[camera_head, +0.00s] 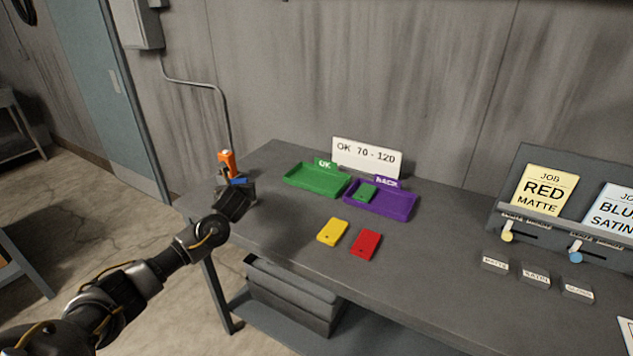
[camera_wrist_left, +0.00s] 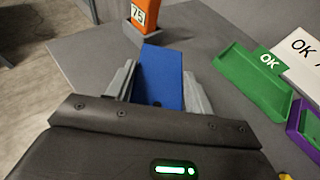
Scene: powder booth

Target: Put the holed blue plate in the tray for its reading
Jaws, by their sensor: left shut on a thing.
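My left gripper (camera_head: 238,188) is shut on the blue plate (camera_head: 239,181) above the left end of the table. In the left wrist view the blue plate (camera_wrist_left: 162,72) stands out between the two fingers (camera_wrist_left: 158,88), and a small dark hole shows near its gripper end. The green tray (camera_head: 318,181), labelled OK, lies to the right of the gripper, empty. The purple tray (camera_head: 390,208) beside it holds a green plate (camera_head: 367,192); its label is hard to read. My right gripper is not in view.
An orange gauge (camera_head: 227,161) showing 75 (camera_wrist_left: 139,16) stands just beyond the blue plate. A white sign (camera_head: 366,157) reads OK 70 - 120. A yellow plate (camera_head: 333,231) and a red plate (camera_head: 366,243) lie in front of the trays. A job panel (camera_head: 530,160) stands at right.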

